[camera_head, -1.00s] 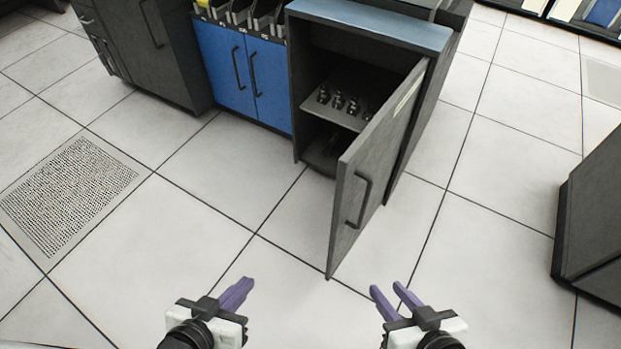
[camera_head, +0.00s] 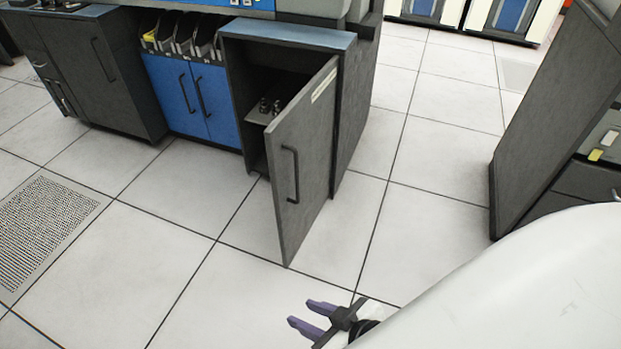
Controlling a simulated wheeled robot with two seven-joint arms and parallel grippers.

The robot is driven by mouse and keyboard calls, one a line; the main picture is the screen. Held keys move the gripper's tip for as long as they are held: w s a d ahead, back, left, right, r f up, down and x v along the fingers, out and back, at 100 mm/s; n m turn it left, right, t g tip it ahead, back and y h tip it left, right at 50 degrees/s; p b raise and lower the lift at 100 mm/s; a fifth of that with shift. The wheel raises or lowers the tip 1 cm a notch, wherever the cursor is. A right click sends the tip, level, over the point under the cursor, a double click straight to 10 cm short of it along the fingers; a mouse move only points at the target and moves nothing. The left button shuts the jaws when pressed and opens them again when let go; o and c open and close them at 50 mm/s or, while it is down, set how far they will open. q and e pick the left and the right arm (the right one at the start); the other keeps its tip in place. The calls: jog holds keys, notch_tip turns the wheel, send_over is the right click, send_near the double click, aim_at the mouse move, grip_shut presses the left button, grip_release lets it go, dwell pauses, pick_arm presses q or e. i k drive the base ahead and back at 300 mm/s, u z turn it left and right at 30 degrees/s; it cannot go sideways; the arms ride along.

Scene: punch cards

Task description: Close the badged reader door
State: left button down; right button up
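The reader door (camera_head: 309,163) is dark grey and stands wide open, swung out toward me from the right side of its cabinet (camera_head: 235,88). A pale badge strip (camera_head: 323,86) is near its top edge, and a black bar handle (camera_head: 290,174) is on its face. Inside the cabinet, a shelf (camera_head: 257,117) holds small dark parts, partly hidden by the door. My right gripper (camera_head: 306,314) is at the bottom, below and apart from the door. Its two purple fingers are spread with nothing between them. My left gripper is out of view.
Blue cabinet doors (camera_head: 190,98) with black bins (camera_head: 183,36) above stand left of the open cabinet. A dark cabinet (camera_head: 555,120) stands at the right. A floor grille (camera_head: 42,222) is at the left. The tiled floor around the door is clear.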

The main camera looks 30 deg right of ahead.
aim_at(300, 142)
jog(key=k, duration=0.3)
jog(key=z, duration=1.05)
